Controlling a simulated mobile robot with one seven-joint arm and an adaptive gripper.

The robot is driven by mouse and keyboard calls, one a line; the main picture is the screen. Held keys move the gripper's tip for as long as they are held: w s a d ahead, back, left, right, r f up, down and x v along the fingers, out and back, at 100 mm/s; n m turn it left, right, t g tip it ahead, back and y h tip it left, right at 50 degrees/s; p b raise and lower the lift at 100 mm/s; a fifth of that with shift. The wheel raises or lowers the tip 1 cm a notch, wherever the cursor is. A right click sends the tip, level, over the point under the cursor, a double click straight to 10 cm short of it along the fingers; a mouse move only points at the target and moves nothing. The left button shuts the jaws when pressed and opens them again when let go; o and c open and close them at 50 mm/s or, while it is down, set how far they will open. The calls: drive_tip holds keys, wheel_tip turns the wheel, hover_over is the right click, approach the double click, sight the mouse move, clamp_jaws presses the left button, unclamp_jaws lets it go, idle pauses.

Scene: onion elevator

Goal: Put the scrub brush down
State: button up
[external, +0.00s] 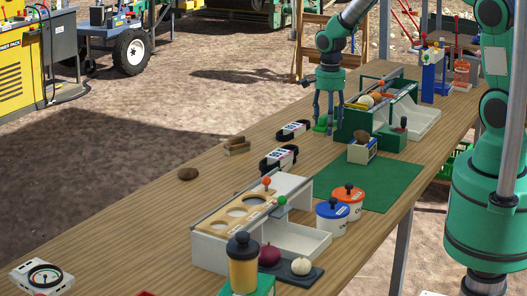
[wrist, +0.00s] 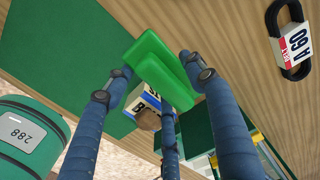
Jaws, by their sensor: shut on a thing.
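My gripper (external: 329,122) hangs low over the far part of the wooden table, just left of a green sorting unit. In the wrist view my blue fingers (wrist: 156,72) are shut on a green blocky thing, the scrub brush (wrist: 162,78). The brush also shows as a small green patch (external: 320,125) at the fingertips in the external view. Its underside is hidden, and I cannot tell whether it touches the table.
The green sorting unit (external: 348,122) stands right beside my gripper. A white labelled box (external: 361,151) with a brown lump is nearby, as is a green mat (external: 393,184). Black-banded packs (external: 280,158) lie nearer. Bare wood (external: 215,190) shows at the table's left.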

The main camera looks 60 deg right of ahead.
drive_tip(key=shift+w+d+r, duration=0.15)
drive_tip(key=shift+w+d, duration=1.2)
drive_tip(key=shift+d, duration=0.05)
drive_tip(key=b, duration=0.1)
hover_over(324, 157)
drive_tip(key=shift+f, duration=2.5)
drive_tip(key=shift+f+b, duration=0.5)
drive_tip(key=shift+f, duration=2)
drive_tip(key=shift+f, duration=0.1)
drive_tip(key=o, duration=1.2)
